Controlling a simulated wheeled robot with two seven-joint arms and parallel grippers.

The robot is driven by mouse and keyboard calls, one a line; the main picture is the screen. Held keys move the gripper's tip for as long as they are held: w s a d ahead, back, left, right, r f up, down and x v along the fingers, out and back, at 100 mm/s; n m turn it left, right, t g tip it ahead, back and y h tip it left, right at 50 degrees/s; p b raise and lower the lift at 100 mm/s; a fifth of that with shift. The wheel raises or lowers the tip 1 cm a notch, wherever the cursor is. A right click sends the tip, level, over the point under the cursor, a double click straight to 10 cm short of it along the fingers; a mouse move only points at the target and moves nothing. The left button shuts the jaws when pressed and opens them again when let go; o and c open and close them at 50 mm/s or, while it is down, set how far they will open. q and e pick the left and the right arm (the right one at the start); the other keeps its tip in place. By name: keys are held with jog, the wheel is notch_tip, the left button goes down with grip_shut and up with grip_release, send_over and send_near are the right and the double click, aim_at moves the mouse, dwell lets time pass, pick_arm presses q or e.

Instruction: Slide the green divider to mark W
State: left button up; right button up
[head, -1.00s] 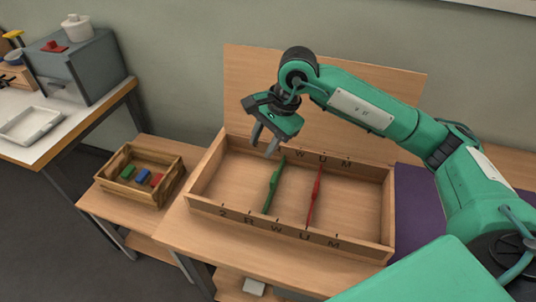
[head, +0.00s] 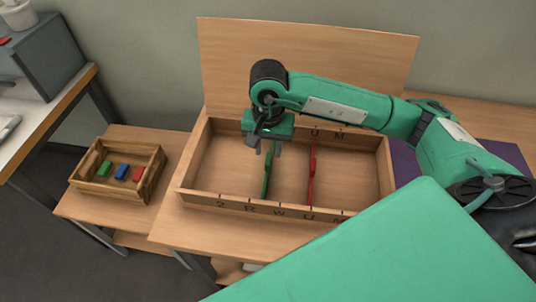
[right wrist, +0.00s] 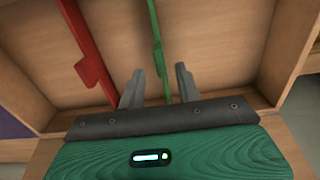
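The green divider (head: 267,175) stands across the wooden drawer box (head: 210,201). Its front end is between the letters R and W (head: 279,213) on the front rim. My right gripper (head: 265,146) is open over the far part of the divider, pointing down. In the right wrist view the green divider (right wrist: 155,40) runs between the two spread fingers (right wrist: 160,88), with a gap seen on both sides. The matching letter on the back rim is hidden behind my gripper.
A red divider (head: 312,175) stands to the right, near U; it also shows in the right wrist view (right wrist: 88,55). A small crate (head: 112,197) with red, blue and green blocks stands left of the box. A wooden panel (head: 300,50) rises behind it.

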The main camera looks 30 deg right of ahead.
aim_at(268, 158)
jog(key=shift+f, duration=2.05)
grip_shut()
